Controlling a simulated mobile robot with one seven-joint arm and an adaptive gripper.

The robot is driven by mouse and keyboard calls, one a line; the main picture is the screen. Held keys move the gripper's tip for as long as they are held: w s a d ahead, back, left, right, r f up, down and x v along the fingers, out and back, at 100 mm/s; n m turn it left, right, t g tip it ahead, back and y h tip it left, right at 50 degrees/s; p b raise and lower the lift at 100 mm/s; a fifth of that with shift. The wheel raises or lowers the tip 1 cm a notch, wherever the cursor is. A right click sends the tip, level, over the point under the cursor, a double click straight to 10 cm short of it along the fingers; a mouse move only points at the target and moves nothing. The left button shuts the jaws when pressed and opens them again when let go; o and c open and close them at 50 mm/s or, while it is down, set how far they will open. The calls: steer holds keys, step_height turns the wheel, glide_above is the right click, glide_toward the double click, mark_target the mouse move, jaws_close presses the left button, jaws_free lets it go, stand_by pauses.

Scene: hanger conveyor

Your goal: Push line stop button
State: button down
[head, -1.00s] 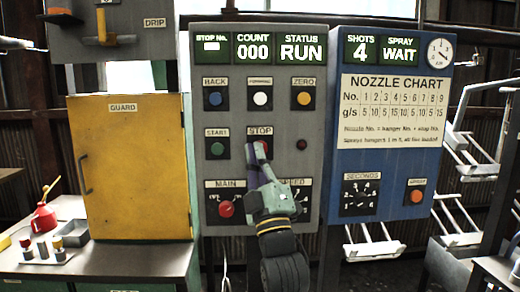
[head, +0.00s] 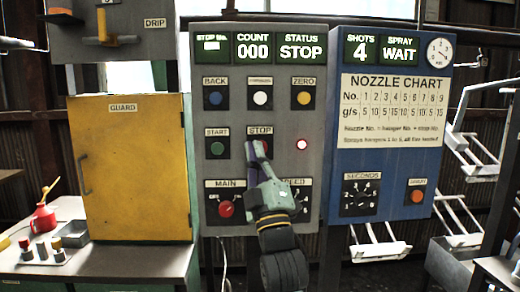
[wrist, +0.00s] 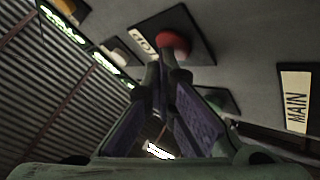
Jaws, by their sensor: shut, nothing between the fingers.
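The red stop button (wrist: 173,46) sits on a dark plate on the grey control panel (head: 245,115), under the STOP label (head: 260,130). In the head view my gripper (head: 256,150) covers most of the button. My gripper is shut and empty, its fingertips at the button's front. In the wrist view the fingertips (wrist: 165,75) are just below the button; I cannot tell whether they touch it. The status display (head: 301,47) reads STOP, and a small red lamp (head: 302,144) right of the button is lit.
The green start button (head: 217,149) is left of the fingers. The red main knob (head: 226,209) is lower left, and the speed dial is partly hidden by my arm. A blue panel (head: 390,150) stands right, a yellow guard door (head: 130,165) left. White hangers (head: 470,155) hang at right.

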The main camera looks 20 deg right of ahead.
steer(key=shift+s+f, duration=0.1)
steer(key=shift+s+b, duration=0.3)
steer(key=shift+a, duration=0.1)
steer(key=s+a+b, duration=0.1)
steer(key=s, duration=0.4)
steer(key=shift+s+a, duration=0.3)
steer(key=shift+s, duration=0.1)
